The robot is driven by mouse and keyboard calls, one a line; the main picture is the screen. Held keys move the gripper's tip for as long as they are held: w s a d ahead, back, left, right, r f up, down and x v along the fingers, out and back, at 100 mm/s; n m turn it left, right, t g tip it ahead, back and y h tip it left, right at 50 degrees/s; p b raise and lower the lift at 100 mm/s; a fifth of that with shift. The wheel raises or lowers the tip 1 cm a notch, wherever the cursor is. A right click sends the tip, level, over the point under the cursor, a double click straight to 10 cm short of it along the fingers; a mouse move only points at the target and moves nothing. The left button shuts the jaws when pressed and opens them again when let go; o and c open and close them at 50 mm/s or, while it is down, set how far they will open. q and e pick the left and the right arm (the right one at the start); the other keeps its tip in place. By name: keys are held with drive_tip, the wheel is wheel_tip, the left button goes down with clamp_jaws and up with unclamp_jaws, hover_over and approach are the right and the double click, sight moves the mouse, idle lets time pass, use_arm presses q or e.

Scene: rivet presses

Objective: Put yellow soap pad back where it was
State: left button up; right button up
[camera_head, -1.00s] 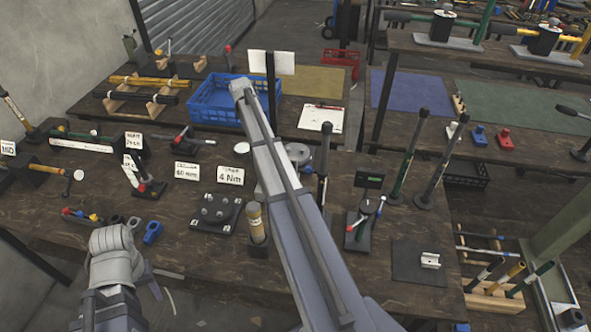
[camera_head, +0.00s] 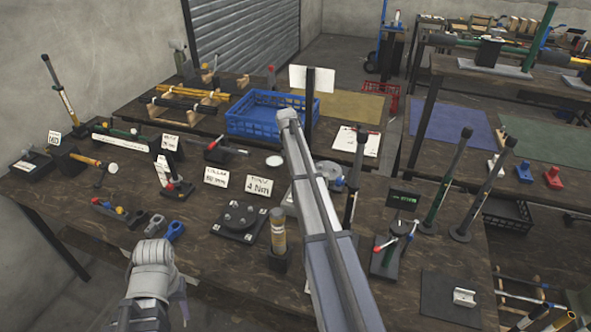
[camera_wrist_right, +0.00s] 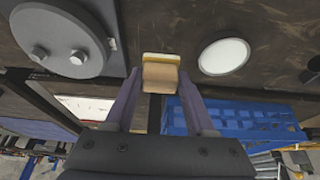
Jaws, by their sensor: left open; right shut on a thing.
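The yellow soap pad (camera_wrist_right: 161,74) is a small block with a yellow edge and a tan face. In the right wrist view it sits between the fingertips of my right gripper (camera_wrist_right: 161,84), which is shut on it. It is held over the dark wooden bench (camera_wrist_right: 135,25), near a white disc (camera_wrist_right: 224,56). In the head view my right arm reaches towards the blue crate; its gripper and the pad cannot be made out there. My left gripper (camera_head: 181,287) is open and empty at the bench's front edge, partly hidden by its own wrist.
The blue crate (camera_head: 240,120) stands on the bench behind. A black plate with a bolted disc (camera_head: 240,218), an amber-topped cylinder (camera_head: 278,232), label cards (camera_head: 258,187) and upright tools (camera_head: 447,180) crowd the front bench. A dark mat (camera_head: 437,295) lies at the right.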

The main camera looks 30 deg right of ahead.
drive_tip(key=shift+f, duration=0.1)
wheel_tip(320, 180, down, 4)
drive_tip(key=b, duration=0.3)
drive_tip(key=shift+r+b, duration=0.25)
drive_tip(key=shift+b, duration=0.05)
drive_tip(key=shift+f, duration=0.15)
drive_tip(key=o, duration=1.2)
